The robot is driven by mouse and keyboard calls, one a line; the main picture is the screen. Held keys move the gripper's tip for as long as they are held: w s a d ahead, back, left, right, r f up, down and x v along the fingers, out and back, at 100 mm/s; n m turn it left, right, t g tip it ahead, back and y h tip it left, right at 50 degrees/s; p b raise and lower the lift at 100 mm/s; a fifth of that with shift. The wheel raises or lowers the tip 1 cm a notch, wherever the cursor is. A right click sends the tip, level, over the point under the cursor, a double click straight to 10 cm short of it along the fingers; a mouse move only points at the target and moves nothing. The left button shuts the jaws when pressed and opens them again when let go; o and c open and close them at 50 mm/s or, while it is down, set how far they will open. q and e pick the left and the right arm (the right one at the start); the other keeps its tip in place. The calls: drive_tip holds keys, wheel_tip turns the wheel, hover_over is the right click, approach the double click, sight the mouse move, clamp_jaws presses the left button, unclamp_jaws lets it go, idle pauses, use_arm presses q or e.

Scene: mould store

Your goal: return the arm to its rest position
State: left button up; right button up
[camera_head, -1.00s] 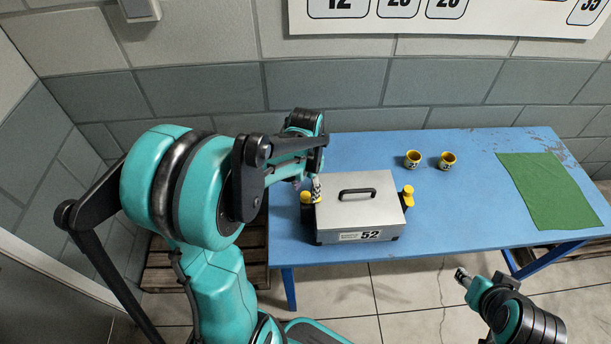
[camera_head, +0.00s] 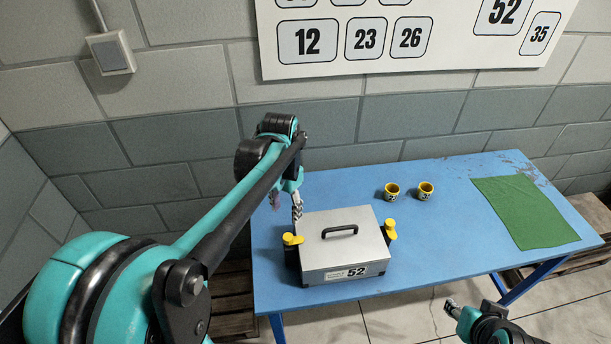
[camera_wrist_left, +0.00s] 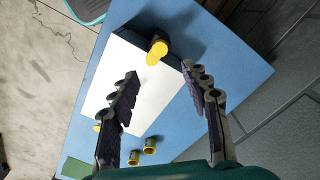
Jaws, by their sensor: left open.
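My left arm comes in from the left in the head view, and its gripper (camera_head: 287,203) is above the blue table's left end, just behind and left of a silver box marked 52 (camera_head: 343,242). In the left wrist view the left gripper (camera_wrist_left: 168,90) has its two fingers wide apart with nothing between them. The box's pale lid (camera_wrist_left: 112,82) and one yellow latch (camera_wrist_left: 156,52) show beyond the fingers. My right gripper (camera_head: 452,308) is at the lower right in the head view, in front of the table; its fingers are too small to judge.
The blue table (camera_head: 430,247) stands against a tiled wall. A green cloth (camera_head: 524,210) lies at the right end. A number board (camera_head: 410,38) hangs above. The table between box and cloth is clear.

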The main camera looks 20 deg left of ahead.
use_arm(q)
drive_tip(key=s+d+f+n+t+b, duration=0.2)
drive_tip(key=s+d+f+t+b, duration=0.1)
drive_tip(key=s+d+t, duration=0.4)
drive_tip(key=s+d, duration=0.1)
drive_tip(key=d, duration=0.1)
drive_tip(key=shift+s+d, duration=0.4)
drive_tip(key=shift+f, duration=0.1)
idle(0.8)
